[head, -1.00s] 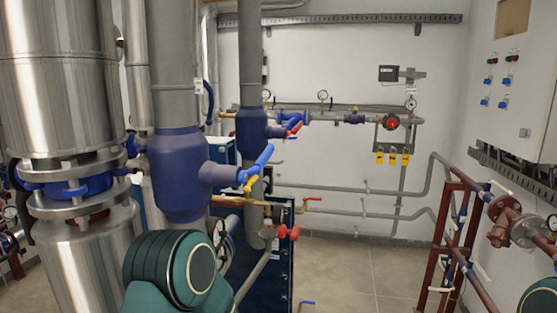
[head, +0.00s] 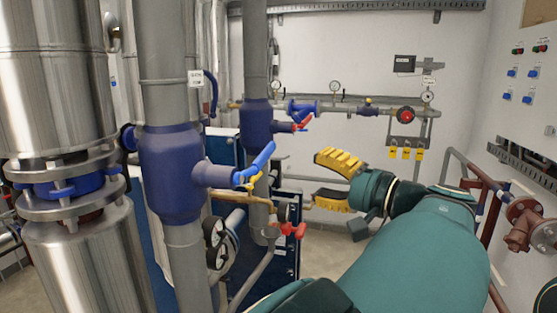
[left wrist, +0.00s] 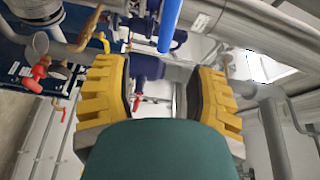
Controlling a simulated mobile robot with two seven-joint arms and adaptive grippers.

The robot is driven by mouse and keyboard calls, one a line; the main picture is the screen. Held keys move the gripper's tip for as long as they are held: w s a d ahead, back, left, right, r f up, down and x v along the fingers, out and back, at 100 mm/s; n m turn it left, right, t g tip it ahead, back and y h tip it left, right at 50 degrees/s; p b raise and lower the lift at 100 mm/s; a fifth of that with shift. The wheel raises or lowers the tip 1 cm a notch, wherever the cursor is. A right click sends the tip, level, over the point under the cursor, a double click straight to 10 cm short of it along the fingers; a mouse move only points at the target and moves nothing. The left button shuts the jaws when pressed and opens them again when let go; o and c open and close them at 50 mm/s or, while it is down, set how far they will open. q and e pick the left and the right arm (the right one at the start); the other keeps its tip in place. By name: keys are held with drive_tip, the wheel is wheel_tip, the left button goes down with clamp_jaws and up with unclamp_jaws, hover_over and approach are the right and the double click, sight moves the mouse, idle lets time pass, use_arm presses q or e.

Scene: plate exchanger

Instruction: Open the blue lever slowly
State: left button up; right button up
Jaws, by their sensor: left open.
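The blue lever (head: 257,165) sits on the side stub of the big blue valve (head: 174,180) on the near grey vertical pipe. It slants up to the right. My left gripper (head: 318,177) is open and empty to the right of the lever, apart from it, with its yellow fingers pointing left. In the left wrist view a blue bar (left wrist: 169,24), which looks like the lever, shows beyond the open fingers (left wrist: 158,72), nearer the right one. My right gripper is not in view.
A yellow handle (head: 250,184) and a red valve handle (head: 290,229) sit just below the lever. A second blue valve (head: 257,124) with a red lever (head: 302,123) stands behind. A steel column (head: 55,90) is at left. Brown pipework (head: 520,225) is at right.

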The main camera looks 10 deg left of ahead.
sight(268, 157)
use_arm(q)
drive_tip(key=x, duration=0.9)
drive_tip(key=r+x, duration=0.1)
drive_tip(key=x, duration=0.3)
drive_tip(key=shift+s+a, duration=0.1)
drive_tip(key=shift+a, duration=0.2)
clamp_jaws()
